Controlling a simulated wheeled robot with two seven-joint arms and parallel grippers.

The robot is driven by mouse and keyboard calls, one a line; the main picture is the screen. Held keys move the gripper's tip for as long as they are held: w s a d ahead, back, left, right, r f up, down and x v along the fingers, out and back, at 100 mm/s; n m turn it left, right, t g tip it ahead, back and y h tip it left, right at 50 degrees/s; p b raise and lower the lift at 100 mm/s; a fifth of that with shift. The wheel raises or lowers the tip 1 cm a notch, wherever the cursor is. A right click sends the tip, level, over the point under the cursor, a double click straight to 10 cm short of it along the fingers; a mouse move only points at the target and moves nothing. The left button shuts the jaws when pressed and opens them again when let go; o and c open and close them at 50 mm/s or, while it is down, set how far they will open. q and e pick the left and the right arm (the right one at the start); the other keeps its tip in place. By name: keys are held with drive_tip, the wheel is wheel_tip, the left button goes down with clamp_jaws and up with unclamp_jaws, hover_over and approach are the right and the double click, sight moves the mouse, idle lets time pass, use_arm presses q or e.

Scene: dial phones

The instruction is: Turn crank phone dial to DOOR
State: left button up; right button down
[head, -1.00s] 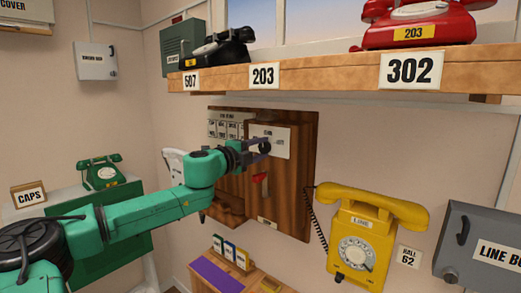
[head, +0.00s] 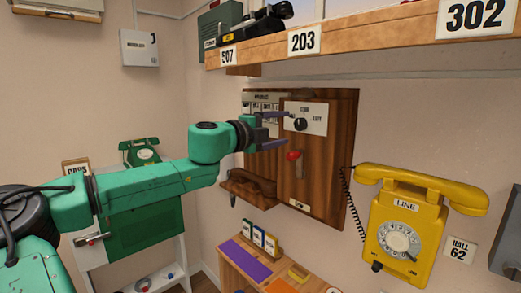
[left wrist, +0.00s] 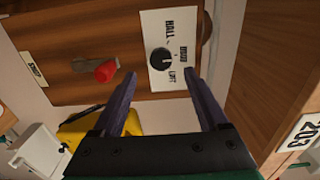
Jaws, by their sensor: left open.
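The wooden crank phone (head: 318,165) hangs on the wall, with a white plate (head: 318,117) at its upper front. The black dial (head: 300,124) sits on this plate. In the left wrist view the dial (left wrist: 159,61) shows beside the labels HALL, DOOR and LIFT; I cannot tell surely which one its pale mark faces. My left gripper (head: 284,129) is open and empty, its purple fingers pointing at the plate. In the left wrist view its fingertips (left wrist: 158,74) lie either side of the dial, apparently short of it. My right gripper is not in view.
A red knob (head: 293,155) sticks out below the dial. A yellow phone (head: 405,232) hangs to the right, its cord beside the wooden case. A wooden shelf (head: 350,43) runs above. A small table (head: 225,262) with booklets stands below.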

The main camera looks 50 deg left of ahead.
use_arm(q)
drive_tip(key=s+b, duration=0.2)
drive_tip(key=s, duration=0.5)
drive_tip(key=shift+s+d, duration=0.15)
drive_tip(key=shift+s, duration=0.25)
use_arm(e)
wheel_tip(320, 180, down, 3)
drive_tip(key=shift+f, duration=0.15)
